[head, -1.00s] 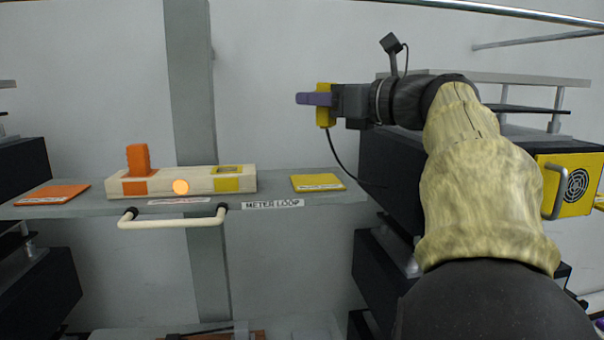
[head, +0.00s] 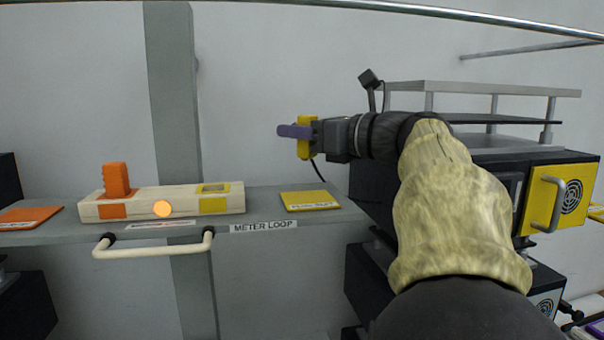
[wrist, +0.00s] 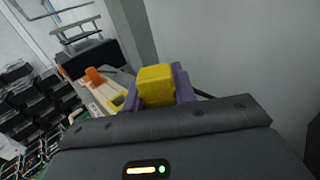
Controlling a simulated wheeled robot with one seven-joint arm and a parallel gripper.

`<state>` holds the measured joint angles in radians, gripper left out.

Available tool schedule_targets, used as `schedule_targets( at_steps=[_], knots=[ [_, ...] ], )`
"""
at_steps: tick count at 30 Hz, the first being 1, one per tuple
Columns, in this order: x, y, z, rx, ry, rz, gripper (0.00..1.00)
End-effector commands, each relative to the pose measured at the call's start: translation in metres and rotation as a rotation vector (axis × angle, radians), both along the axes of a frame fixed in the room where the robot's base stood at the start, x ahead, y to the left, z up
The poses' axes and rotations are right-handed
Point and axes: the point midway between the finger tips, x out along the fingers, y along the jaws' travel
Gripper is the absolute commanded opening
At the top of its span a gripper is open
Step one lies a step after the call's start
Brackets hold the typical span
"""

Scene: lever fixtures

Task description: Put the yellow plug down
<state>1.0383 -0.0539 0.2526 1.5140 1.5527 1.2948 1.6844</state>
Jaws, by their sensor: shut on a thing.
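The yellow plug (head: 304,136) is held in my gripper (head: 297,132), above and behind the shelf, with a black cord hanging below it. In the wrist view the plug (wrist: 156,86) sits between the two purple fingers of my gripper (wrist: 160,84). A yellow pad (head: 310,201) with a label lies flat on the shelf, below the plug. The cream block (head: 160,201) left of the pad has an orange plug (head: 117,181) upright at its left end and a yellow-framed socket (head: 213,189), with nothing in it, at its right end.
The grey shelf (head: 258,212) bears the label METER LOOP and a cream handle (head: 155,250) on its front. An orange pad (head: 28,218) lies at the left. A black unit with a yellow panel (head: 556,200) stands at the right. The wall is behind.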

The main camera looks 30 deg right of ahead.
Motion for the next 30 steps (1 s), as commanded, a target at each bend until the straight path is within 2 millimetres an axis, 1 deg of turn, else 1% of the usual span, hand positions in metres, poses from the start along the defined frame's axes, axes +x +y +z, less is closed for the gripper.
schedule_targets(
  at_steps=[3,6,17,20,25,27,30],
  knots=[
    [0.0,-0.001,-0.016,0.002,0.002,-0.003,0.04],
    [-0.001,-0.003,-0.023,0.001,0.0,-0.006,0.04],
    [-0.001,-0.003,-0.027,0.001,0.0,-0.007,0.04],
    [-0.001,-0.003,-0.036,0.002,0.002,-0.006,0.04],
    [-0.001,-0.002,-0.058,0.003,0.003,-0.005,0.04],
    [-0.001,-0.002,-0.064,0.0,0.001,-0.005,0.04],
    [-0.001,-0.002,-0.067,0.0,0.0,-0.005,0.04]
  ],
)
